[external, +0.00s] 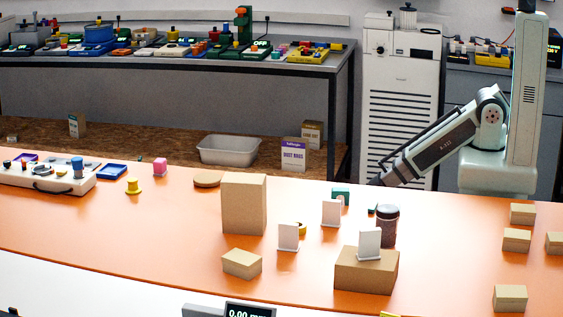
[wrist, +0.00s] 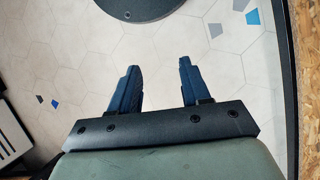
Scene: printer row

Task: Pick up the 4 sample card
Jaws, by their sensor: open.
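Three white upright cards stand on the orange table in the external view: one at the back (external: 331,213), one at the front left (external: 288,237), and one (external: 369,244) on top of a cardboard box (external: 366,271). No number can be read on any of them, so I cannot tell which is the 4 sample card. My gripper (external: 375,182) is beyond the cards, near the table's far edge. In the wrist view my gripper (wrist: 158,68) is open and empty, with its two dark fingers apart over a tiled floor. No card shows there.
A dark-lidded jar (external: 387,227) stands close beside the boxed card. A tall cardboard box (external: 244,204) and a small one (external: 242,263) stand to the left. A teal block (external: 341,194) is behind the back card. Several small boxes (external: 516,240) lie at right. Orange table between is clear.

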